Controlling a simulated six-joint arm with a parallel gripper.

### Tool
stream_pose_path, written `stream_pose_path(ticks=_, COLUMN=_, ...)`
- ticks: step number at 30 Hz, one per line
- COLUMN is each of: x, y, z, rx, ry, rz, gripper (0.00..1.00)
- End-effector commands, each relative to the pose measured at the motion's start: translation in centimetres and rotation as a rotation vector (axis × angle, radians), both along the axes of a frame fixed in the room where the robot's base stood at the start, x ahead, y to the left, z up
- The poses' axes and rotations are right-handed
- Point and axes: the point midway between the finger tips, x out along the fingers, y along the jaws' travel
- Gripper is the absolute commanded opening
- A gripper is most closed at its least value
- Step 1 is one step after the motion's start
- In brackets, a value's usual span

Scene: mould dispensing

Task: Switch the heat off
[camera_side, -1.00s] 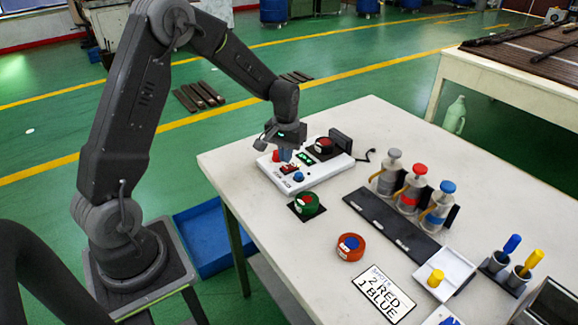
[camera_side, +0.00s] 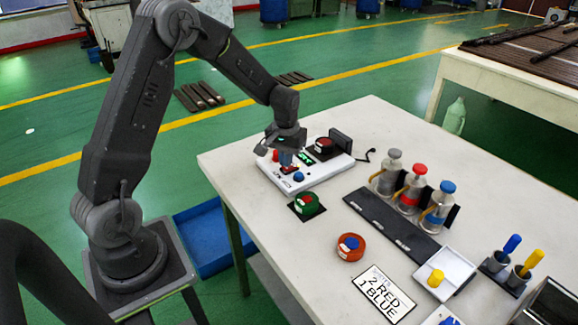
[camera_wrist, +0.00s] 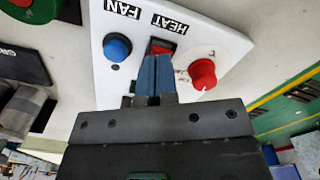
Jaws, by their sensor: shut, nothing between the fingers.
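The white heater unit (camera_side: 318,174) stands near the table's far left edge. In the wrist view its panel (camera_wrist: 113,77) carries the red HEAT switch (camera_wrist: 163,46), between a blue FAN button (camera_wrist: 117,47) and a red knob (camera_wrist: 203,73). My gripper (camera_wrist: 157,58) is shut and empty, its blue fingertips at the near edge of the HEAT switch and covering part of it. In the side view my gripper (camera_side: 286,163) points down over the unit's front. I cannot tell whether the tips touch the switch or which way it is set.
A green mould (camera_side: 307,204) and a red mould (camera_side: 350,247) sit nearer the front. Several pump bottles (camera_side: 412,189) stand in a row at right behind a dark rail. A sign card (camera_side: 381,294) lies in front.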

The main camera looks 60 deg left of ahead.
Motion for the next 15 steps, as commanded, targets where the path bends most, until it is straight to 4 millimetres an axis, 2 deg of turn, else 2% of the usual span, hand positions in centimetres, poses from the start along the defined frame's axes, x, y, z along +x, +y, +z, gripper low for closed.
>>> stream_pose_path(ticks=15, x=-0.04, y=-0.01, z=-0.76, rx=0.000, ry=0.001, rz=0.000, gripper=0.00)
